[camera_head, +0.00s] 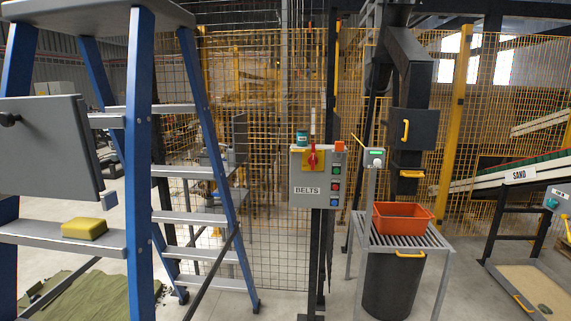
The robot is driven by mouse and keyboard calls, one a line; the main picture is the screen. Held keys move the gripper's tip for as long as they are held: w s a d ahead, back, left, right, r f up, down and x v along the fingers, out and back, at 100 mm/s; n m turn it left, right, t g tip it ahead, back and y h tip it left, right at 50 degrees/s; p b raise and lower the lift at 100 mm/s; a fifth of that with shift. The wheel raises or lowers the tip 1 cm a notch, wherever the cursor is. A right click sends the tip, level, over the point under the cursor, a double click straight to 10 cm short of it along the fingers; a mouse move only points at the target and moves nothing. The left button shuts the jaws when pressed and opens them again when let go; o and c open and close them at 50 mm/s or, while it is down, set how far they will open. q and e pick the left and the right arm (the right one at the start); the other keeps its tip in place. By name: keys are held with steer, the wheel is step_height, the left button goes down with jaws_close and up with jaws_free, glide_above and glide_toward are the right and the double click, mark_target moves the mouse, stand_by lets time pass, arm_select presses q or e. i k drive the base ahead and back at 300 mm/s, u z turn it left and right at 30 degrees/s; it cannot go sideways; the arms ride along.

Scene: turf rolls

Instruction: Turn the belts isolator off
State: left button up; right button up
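The belts isolator is a red rotary handle (313,157) on a yellow plate, at the upper part of a grey control box (303,203) labelled BELTS, in the middle of the head view. The red handle looks roughly upright. A column of small coloured buttons (336,186) runs down the right side of the box. Neither of my grippers shows in the head view.
A blue-legged stepladder (140,150) stands close on the left, with a yellow sponge-like block (84,228) on a step. Right of the box, an orange tray (402,218) sits on a slatted stand (385,241). Yellow mesh fencing (262,100) is behind.

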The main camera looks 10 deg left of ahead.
mark_target(313, 161)
steer(key=z, duration=0.6)
steer(key=i, duration=0.65)
steer(key=z, duration=0.85)
steer(key=i, duration=1.8)
steer(key=u, duration=0.75)
